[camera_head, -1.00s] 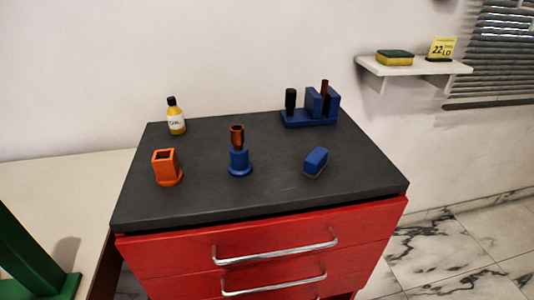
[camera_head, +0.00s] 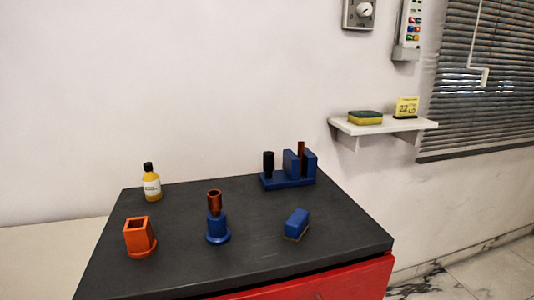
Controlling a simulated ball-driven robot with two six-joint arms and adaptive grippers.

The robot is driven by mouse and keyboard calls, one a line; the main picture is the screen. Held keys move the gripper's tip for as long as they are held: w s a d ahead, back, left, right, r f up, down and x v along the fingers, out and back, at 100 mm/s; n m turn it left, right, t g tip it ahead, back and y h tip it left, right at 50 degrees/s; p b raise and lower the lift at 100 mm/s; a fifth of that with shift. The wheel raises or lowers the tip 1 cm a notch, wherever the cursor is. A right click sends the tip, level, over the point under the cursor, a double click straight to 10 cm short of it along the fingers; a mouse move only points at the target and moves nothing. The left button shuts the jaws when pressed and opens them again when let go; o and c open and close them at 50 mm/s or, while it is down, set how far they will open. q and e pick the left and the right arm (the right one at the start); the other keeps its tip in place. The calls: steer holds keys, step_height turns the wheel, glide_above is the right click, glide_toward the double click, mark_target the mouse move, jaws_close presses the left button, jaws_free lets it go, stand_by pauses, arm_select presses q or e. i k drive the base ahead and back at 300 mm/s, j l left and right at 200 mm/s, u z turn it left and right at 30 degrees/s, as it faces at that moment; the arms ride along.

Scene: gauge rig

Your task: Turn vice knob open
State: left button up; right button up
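A blue vice (camera_head: 290,169) stands at the back right of the dark bench top. It has two upright blue jaws on a flat blue base. A black upright knob (camera_head: 268,164) rises from the left end of the base. A thin reddish-brown piece (camera_head: 301,157) stands upright between the jaws; whether they touch it is too small to tell. Neither of my grippers shows in the head view.
On the dark bench top (camera_head: 180,275) stand an orange square holder (camera_head: 139,237), a blue stand with a copper tube (camera_head: 217,228), a blue block (camera_head: 297,224) and a yellow bottle (camera_head: 152,183). A wall shelf (camera_head: 385,125) holds a sponge (camera_head: 365,117) and a yellow sign (camera_head: 406,107).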

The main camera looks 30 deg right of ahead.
mark_target(268, 156)
steer(key=l+u, duration=0.45)
steer(key=k+l+u, duration=0.15)
steer(key=l+u, duration=0.3)
